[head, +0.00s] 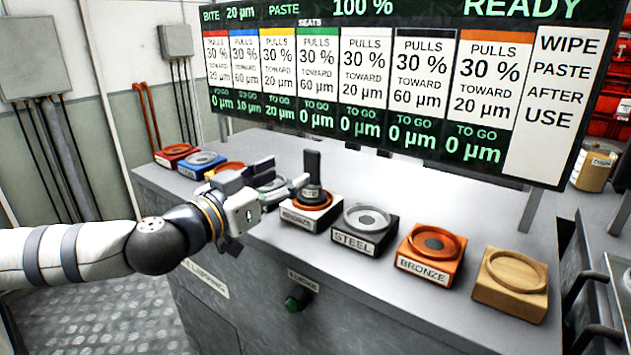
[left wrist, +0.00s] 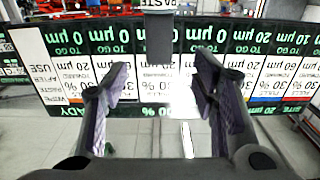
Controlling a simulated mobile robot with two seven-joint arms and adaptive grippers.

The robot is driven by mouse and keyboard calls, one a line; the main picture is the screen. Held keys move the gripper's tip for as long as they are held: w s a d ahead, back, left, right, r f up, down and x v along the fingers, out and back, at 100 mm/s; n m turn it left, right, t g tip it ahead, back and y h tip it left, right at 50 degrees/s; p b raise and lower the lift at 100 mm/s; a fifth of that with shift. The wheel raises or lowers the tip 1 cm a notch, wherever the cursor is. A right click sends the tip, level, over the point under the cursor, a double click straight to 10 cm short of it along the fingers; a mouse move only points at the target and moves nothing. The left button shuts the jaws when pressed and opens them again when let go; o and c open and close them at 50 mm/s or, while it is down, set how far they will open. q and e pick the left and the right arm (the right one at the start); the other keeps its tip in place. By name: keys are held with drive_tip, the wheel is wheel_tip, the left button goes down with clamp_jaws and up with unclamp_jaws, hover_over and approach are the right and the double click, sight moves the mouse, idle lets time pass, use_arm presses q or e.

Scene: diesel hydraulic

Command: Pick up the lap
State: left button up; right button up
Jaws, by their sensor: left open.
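The lap (head: 312,180) is a dark round piece with an upright block handle. It sits upright on a pale seat block with an orange ring (head: 305,213), in the middle of the bench row. My left gripper (head: 281,174) is open and empty, just left of the lap, with its fingers pointing toward it. In the left wrist view, which is upside down, the two spread fingers (left wrist: 161,85) have nothing between them. A dark grey block (left wrist: 160,28), perhaps the lap's handle, shows at the top middle there. The near finger may hide part of the seat.
Right of the lap stand the steel seat (head: 365,229), the bronze seat (head: 431,252) and a wooden seat (head: 512,283). Red and blue seats (head: 201,163) stand at the far left. A large display board (head: 400,75) rises behind the row.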

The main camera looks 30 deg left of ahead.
sight(310, 164)
use_arm(q)
drive_tip(key=w, duration=0.2)
drive_tip(key=w+f+b, duration=0.1)
drive_tip(key=w, duration=0.1)
drive_tip(key=w+f+b, duration=0.1)
drive_tip(key=w, duration=0.1)
drive_tip(key=shift+w+d, duration=0.35)
drive_tip(key=shift+w, duration=0.05)
drive_tip(key=shift+w+d+r+b, duration=0.1)
drive_tip(key=shift+w+r+b, duration=0.2)
drive_tip(key=shift+w, duration=0.25)
drive_tip(key=shift+w+r+b, duration=0.15)
drive_tip(key=shift+w+b, duration=0.1)
drive_tip(key=shift+w, duration=0.3)
drive_tip(key=shift+r, duration=0.35)
clamp_jaws()
use_arm(e)
drive_tip(key=shift+g, duration=0.8)
drive_tip(key=s+f, duration=0.3)
drive_tip(key=shift+s+f, duration=0.35)
drive_tip(key=shift+s, duration=0.05)
